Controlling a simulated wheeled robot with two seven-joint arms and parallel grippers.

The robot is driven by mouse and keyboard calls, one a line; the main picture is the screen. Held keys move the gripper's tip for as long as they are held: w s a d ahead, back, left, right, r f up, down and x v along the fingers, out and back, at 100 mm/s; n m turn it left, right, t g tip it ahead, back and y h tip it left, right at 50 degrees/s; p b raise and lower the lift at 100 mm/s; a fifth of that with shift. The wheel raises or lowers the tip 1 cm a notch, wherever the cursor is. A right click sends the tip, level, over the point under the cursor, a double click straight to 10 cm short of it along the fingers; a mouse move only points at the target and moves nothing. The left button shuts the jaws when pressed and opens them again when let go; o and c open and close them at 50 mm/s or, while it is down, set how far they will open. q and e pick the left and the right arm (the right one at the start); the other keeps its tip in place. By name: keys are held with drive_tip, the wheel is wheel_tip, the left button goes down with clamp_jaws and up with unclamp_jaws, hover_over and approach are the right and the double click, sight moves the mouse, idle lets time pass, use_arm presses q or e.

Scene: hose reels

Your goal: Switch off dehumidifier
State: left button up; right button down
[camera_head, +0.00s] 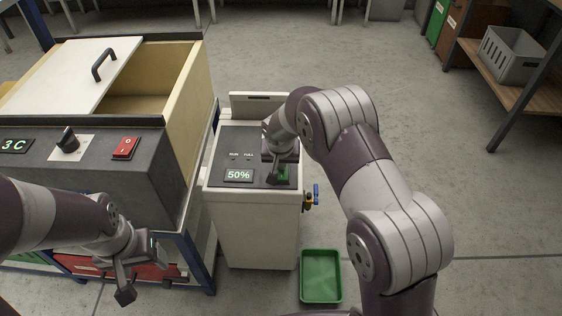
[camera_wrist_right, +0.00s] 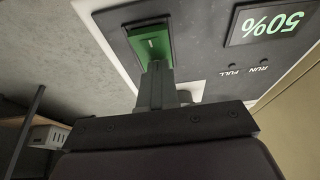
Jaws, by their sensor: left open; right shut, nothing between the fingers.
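The dehumidifier (camera_head: 252,225) is a white cabinet with a dark top panel, standing in the middle of the head view. Its display (camera_head: 239,175) reads 50%, and it also shows in the right wrist view (camera_wrist_right: 271,23). A green rocker switch (camera_wrist_right: 151,42) sits on the panel beside the display, partly covered by my gripper in the head view. My right gripper (camera_wrist_right: 154,70) is shut and empty, its tips at the near edge of the switch; I cannot tell whether they touch. My left gripper (camera_head: 138,279) is open and empty, low at the left, away from the dehumidifier.
A bench unit with a dark front panel (camera_head: 95,160), red switch (camera_head: 125,148) and half-open lid (camera_head: 60,75) stands close at the left. A blue-handled valve (camera_head: 315,194) juts from the dehumidifier's right side. A green tray (camera_head: 320,277) lies on the floor.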

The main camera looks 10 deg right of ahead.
sight(281, 175)
drive_tip(key=shift+s+f, duration=0.15)
drive_tip(key=shift+s, duration=0.1)
drive_tip(key=shift+s+a, duration=0.25)
drive_tip(key=shift+s, duration=0.4)
drive_tip(key=shift+r, duration=0.25)
wheel_tip(281, 175, up, 5)
drive_tip(key=p, duration=0.4)
drive_tip(key=shift+f, duration=0.1)
drive_tip(key=p+v, duration=0.1)
drive_tip(key=v, duration=0.8)
drive_tip(key=shift+s, duration=0.35)
